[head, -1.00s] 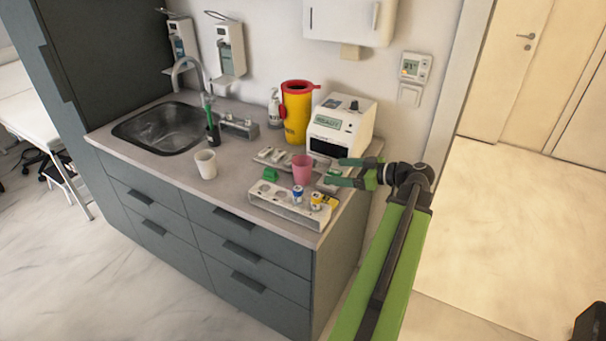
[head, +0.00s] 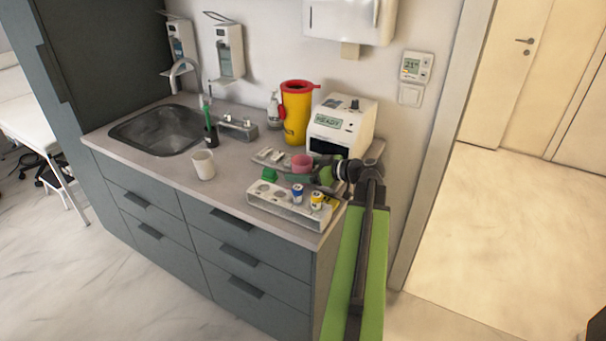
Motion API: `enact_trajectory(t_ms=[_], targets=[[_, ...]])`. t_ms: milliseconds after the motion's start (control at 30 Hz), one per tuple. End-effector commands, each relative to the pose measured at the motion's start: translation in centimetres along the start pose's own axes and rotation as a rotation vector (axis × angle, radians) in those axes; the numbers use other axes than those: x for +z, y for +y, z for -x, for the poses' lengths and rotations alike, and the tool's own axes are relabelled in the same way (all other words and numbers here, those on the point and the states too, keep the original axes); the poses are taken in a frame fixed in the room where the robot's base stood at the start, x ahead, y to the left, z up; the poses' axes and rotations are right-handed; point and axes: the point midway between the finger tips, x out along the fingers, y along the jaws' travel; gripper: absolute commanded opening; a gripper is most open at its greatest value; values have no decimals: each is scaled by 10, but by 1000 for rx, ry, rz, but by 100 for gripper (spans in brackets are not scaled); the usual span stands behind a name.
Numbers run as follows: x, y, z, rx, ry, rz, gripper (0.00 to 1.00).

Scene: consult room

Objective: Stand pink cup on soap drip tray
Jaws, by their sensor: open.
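The pink cup (head: 301,163) stands upright among small items near the right end of the counter. My gripper (head: 306,177) is open, with its green fingers low at the cup's near and right side. The arm partly hides the fingers and the cup's lower part, so I cannot tell whether they touch it. Two white soap dispensers hang on the back wall, a left one (head: 181,42) and a right one (head: 229,52). Small ledges show low on them, at the tap's height; I cannot tell which is the soap drip tray.
A white mug (head: 203,164) stands left of the cup. A white rack (head: 285,210) with small vials is in front, and a white device (head: 341,125) and yellow bin (head: 296,115) are behind. The sink (head: 160,130) and tap (head: 183,68) lie left. Counter between mug and rack is clear.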

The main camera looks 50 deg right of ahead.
Motion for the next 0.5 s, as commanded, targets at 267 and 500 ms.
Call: enact_trajectory(t_ms=[267, 500], targets=[[-1, 0, 0, 0, 0, 0, 69], [-1, 0, 0, 0, 0, 0, 38]])
